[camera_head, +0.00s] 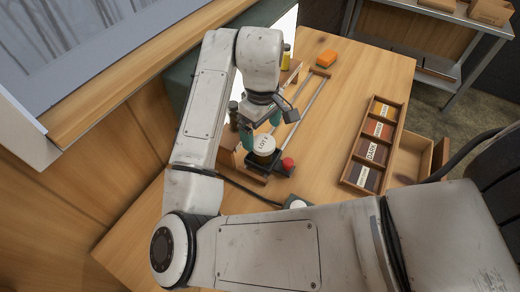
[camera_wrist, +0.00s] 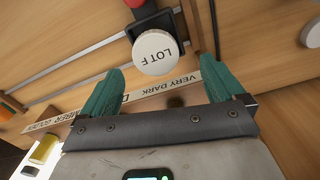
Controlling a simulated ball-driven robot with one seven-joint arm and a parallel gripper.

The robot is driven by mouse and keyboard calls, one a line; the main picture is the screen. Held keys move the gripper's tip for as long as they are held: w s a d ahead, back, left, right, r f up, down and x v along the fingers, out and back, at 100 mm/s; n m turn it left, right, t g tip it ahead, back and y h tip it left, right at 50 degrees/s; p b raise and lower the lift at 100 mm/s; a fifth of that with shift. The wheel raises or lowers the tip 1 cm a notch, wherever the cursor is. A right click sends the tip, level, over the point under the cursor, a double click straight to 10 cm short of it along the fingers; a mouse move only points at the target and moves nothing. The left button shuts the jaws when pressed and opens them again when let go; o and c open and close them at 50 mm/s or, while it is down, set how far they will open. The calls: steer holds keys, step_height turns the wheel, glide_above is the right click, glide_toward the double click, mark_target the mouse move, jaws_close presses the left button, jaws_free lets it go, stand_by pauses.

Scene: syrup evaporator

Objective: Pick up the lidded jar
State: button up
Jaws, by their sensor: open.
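The lidded jar (camera_head: 264,144) has a pale round lid marked "LOT F". It sits in a small dark holder (camera_head: 262,160) at the near end of two metal rails on the table. The lid also shows in the wrist view (camera_wrist: 155,52), just past the fingertips and between their lines. My gripper (camera_head: 262,128) is open, with its two teal fingers spread at the jar in the head view. In the wrist view, my gripper (camera_wrist: 167,68) has nothing between its fingers but a labelled strip below. The jar's body is mostly hidden under its lid.
A red knob (camera_head: 288,163) stands right beside the holder. A wooden tray (camera_head: 346,181) with labelled compartments lies to the right. An orange sponge (camera_head: 326,58) and a yellow bottle (camera_head: 286,60) are at the back. A dark bottle (camera_head: 233,115) stands left of my gripper.

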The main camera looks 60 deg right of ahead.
mark_target(263, 143)
steer(key=shift+s+d+f+p, duration=0.15)
steer(key=shift+f+p, duration=0.2)
steer(key=shift+f, duration=1.45)
steer(key=shift+d+f+p, duration=0.1)
steer(key=shift+f+p, duration=0.2)
steer(key=shift+f, duration=1.45)
steer(key=c, duration=1.3)
steer(key=shift+r, duration=0.1)
